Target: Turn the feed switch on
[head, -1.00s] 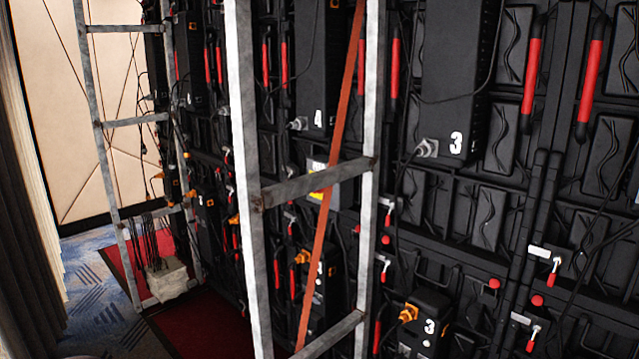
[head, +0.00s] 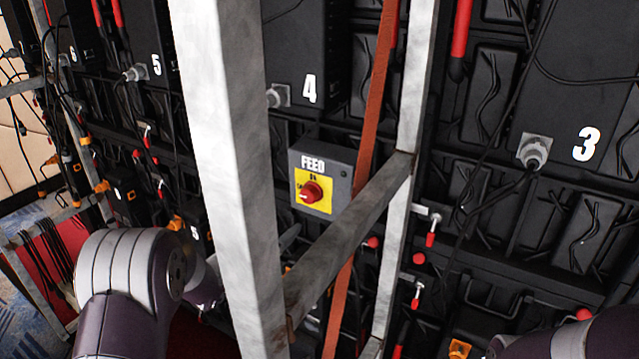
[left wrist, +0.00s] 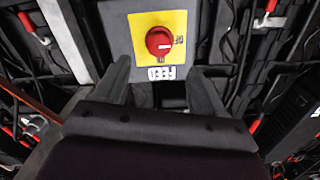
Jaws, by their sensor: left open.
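The feed switch is a grey box (head: 343,163) marked FEED, with a yellow plate (head: 327,202) and a round red knob (head: 313,192). It sits behind the ladder-like metal frame, between its two posts. A pale mark on the knob faces the label at the left; the small labels are hard to read. In the left wrist view the box is upside down, with the red knob (left wrist: 159,41) just beyond and between my fingertips. My left gripper (left wrist: 158,68) is open, empty and apart from the knob. In the head view the post mostly hides it. My right gripper is out of view.
A thick metal post (head: 225,150), a slanting rung (head: 350,225) and a rust-red strap (head: 368,120) stand in front of the wall. Black panels with cables and a numbered box 3 (head: 560,90) fill the right. Another frame stands at the far left.

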